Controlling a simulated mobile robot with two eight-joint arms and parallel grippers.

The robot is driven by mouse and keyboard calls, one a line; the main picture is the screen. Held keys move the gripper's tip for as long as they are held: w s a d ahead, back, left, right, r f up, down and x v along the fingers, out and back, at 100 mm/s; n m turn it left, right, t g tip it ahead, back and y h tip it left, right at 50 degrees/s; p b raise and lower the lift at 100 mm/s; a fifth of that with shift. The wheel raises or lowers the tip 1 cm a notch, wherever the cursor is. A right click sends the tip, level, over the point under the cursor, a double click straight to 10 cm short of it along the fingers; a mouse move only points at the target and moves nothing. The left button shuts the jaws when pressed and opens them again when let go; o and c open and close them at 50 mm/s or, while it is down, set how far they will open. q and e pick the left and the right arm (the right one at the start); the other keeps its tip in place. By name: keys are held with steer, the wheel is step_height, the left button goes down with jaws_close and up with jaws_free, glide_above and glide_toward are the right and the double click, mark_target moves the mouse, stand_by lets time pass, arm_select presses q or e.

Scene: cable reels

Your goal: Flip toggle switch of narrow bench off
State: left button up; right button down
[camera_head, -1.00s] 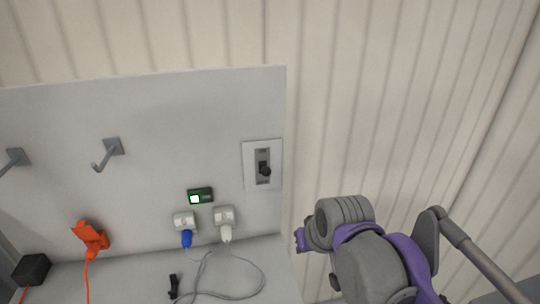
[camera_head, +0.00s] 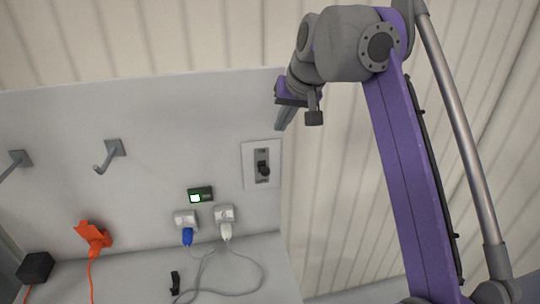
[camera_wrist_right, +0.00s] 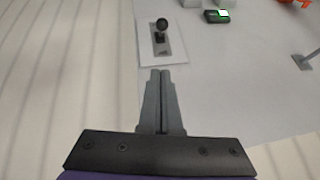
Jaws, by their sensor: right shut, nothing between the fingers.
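The toggle switch (camera_head: 263,168) is a dark knob on a grey plate, set on a white square panel (camera_head: 248,180) at the right end of the upright grey board. My right gripper (camera_head: 284,122) is above and to the right of the switch in the head view, shut and empty, apart from it. In the right wrist view the shut fingers (camera_wrist_right: 161,75) point toward the switch panel, and the switch knob (camera_wrist_right: 162,24) stands out just beyond the fingertips. The left gripper is not in view.
Two grey hooks (camera_head: 110,153) stick out of the board (camera_head: 60,120). Below are a green-lit display box (camera_head: 200,195), white plugs (camera_head: 224,214), a blue connector (camera_head: 187,236), an orange plug (camera_head: 94,238) and a black box (camera_head: 36,267). Loose cables lie on the bench top.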

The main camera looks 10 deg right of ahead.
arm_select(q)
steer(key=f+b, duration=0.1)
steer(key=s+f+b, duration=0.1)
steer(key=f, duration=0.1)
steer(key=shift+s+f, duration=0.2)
arm_select(e)
glide_above(269, 169)
step_height(269, 169, down, 9)
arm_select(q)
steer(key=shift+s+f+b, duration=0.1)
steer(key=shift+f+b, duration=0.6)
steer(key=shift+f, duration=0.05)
arm_select(e)
step_height(269, 169, down, 2)
steer(key=shift+w+d+f, duration=0.1)
steer(key=shift+d+f, duration=0.05)
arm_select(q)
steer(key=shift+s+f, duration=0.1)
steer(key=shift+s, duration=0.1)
arm_select(e)
steer(key=shift+s+f, duration=0.35)
steer(key=shift+a+f, duration=0.15)
steer(key=shift+a, duration=0.05)
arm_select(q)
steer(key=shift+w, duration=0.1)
arm_select(e)
steer(key=shift+w, duration=0.15)
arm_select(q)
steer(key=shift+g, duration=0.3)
